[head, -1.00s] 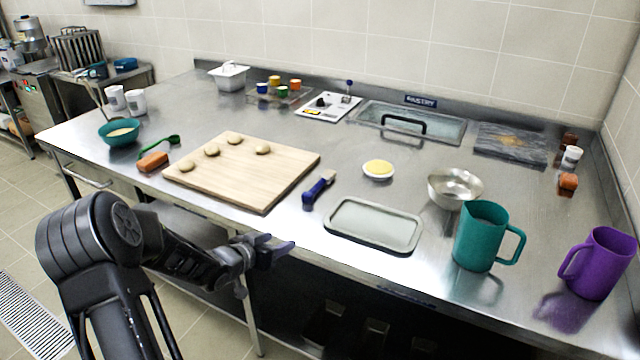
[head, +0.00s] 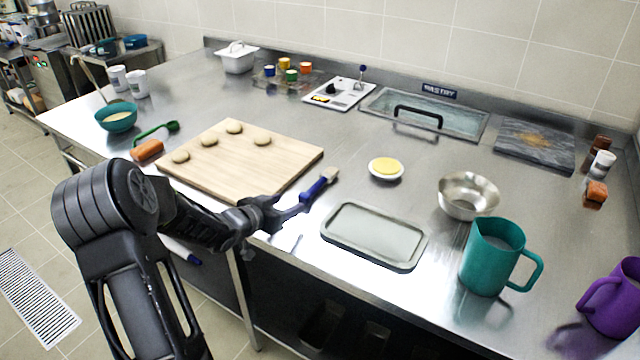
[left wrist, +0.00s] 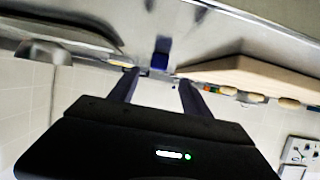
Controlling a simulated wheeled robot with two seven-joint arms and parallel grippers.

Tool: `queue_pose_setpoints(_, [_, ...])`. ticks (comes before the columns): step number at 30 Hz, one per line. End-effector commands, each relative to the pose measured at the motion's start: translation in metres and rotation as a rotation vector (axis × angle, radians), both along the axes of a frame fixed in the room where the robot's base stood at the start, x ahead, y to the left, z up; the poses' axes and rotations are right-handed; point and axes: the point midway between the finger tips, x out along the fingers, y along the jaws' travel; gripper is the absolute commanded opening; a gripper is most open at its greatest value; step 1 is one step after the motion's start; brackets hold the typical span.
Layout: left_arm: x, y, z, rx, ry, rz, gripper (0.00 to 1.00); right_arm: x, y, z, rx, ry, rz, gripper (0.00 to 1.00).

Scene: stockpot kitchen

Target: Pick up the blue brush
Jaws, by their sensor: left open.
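The blue brush (head: 318,188) lies on the steel counter between the cutting board and the grey tray, its pale bristle end pointing away from me. My left gripper (head: 291,209) is open at the counter's front edge, its fingers at the near end of the brush handle. In the left wrist view the brush's blue handle end (left wrist: 160,56) shows between and just beyond the two fingertips (left wrist: 155,77). I cannot tell whether the fingers touch it. My right gripper is not in view.
The wooden cutting board (head: 210,186) with dough pieces is left of the brush. The grey tray (head: 374,234) is close on its right. A metal bowl (head: 468,196), teal jug (head: 488,262) and purple jug (head: 612,300) stand further right. A yellow-filled dish (head: 386,168) is behind.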

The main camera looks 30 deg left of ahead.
Motion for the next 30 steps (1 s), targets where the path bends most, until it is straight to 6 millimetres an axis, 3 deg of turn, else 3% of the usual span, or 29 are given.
queue_pose_setpoints(9, [0.023,0.000,-0.009,-0.002,0.000,-0.001,0.56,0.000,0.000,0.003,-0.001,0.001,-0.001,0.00])
queue_pose_setpoints(20, [0.027,0.000,-0.010,-0.001,0.000,-0.001,0.56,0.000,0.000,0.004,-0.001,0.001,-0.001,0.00])
queue_pose_setpoints(30, [0.067,-0.001,-0.024,-0.003,0.000,-0.001,0.56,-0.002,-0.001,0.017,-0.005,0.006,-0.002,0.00])
